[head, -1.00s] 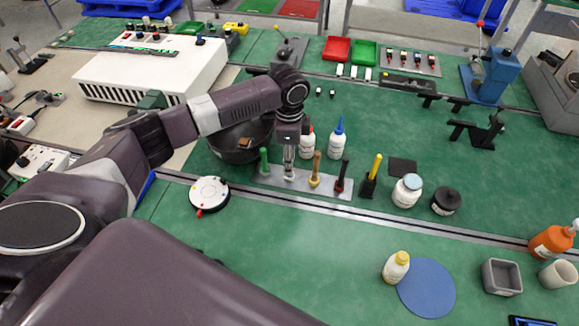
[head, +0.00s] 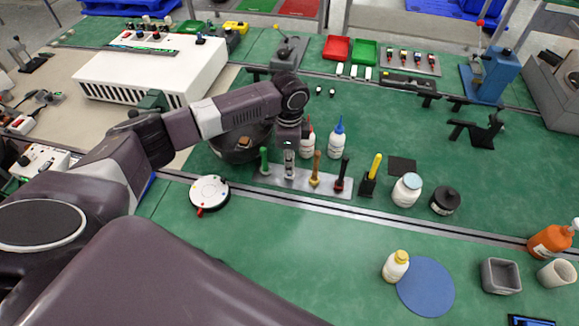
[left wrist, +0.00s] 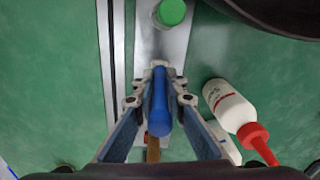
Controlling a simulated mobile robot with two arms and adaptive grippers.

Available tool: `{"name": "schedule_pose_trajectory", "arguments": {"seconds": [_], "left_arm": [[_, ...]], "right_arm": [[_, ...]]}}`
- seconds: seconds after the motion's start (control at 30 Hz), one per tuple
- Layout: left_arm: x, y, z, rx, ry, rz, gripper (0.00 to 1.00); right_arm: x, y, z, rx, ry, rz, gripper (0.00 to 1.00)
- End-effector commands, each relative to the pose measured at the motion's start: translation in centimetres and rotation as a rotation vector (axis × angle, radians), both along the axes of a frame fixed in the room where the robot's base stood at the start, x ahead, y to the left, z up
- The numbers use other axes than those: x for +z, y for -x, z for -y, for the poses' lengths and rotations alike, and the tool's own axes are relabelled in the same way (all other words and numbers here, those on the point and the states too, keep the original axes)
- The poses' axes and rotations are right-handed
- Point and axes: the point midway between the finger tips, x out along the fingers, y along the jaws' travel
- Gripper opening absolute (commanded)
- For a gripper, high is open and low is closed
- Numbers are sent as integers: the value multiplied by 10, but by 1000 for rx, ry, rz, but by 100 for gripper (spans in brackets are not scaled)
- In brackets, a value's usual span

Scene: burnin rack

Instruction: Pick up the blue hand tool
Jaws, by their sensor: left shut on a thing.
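The blue hand tool (left wrist: 160,108) shows in the left wrist view as a rounded blue handle between my left fingers. My left gripper (left wrist: 159,90) is shut on it, with one finger against each side. There the gripper hides the blue tool. I cannot tell whether the tool's lower end is clear of the strip. My right gripper is in neither view.
A red-capped bottle (head: 307,139) and a blue-capped bottle (head: 337,139) stand just behind the strip. A black bowl (head: 232,150) is behind and to the left. A dark-handled tool (head: 341,175) stands farther right on the strip. The green mat in front is mostly clear.

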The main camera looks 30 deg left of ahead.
Motion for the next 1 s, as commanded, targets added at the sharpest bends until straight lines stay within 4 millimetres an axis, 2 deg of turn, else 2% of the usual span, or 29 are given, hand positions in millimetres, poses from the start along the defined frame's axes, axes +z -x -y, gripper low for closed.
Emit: {"name": "schedule_pose_trajectory", "arguments": {"seconds": [0.17,0.37,0.47,0.8,1.0], "left_arm": [[5,-1,0,0,0,1,0],[29,-1,0,-1,2,4,0],[51,-2,0,-1,2,7,0],[148,-1,1,0,2,6,0],[186,-1,0,0,0,3,0]], "right_arm": [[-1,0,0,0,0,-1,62],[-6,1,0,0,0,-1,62],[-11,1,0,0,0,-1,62],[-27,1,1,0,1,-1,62],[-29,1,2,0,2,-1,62]]}}
